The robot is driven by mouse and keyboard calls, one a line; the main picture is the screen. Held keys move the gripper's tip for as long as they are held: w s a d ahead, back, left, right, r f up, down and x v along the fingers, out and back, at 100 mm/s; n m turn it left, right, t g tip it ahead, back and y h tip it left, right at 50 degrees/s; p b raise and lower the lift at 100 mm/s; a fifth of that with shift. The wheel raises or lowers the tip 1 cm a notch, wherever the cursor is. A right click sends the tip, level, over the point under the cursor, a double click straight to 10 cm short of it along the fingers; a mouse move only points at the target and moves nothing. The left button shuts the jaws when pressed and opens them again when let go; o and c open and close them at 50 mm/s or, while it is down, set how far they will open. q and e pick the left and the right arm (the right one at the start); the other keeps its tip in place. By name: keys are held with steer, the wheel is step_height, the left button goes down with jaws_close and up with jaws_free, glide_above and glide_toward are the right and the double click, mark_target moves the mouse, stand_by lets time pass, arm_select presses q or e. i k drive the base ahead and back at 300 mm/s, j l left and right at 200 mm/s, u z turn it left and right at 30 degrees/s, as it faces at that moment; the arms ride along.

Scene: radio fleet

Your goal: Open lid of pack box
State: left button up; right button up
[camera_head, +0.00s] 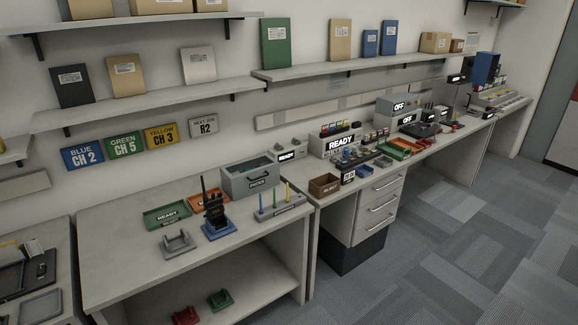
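A grey box (236,185) with a white label that seems to read PACKS stands towards the back right of the near workbench (120,257). A dark grey-green area shows inside its top rim; I cannot tell whether this is a lid or the inside of the box. Neither of my grippers is in view, and nothing touches the box from my side.
In front of the box are a black radio (214,212) on a blue base, a green READY tray (167,215), a grey cradle (178,244) and a rack with coloured posts (280,208). An orange tray (207,199) sits left of the box. Carpet floor (440,255) is clear at right.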

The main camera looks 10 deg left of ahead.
mark_target(238, 184)
steer(key=i+l+u, duration=1.7)
steer(key=l+u, duration=0.25)
steer(key=i+l+u, duration=0.15)
steer(key=l+u, duration=0.15)
steer(key=l, duration=0.15)
steer(key=i+l+u, duration=0.1)
steer(key=l+u, duration=0.15)
steer(key=l, duration=0.15)
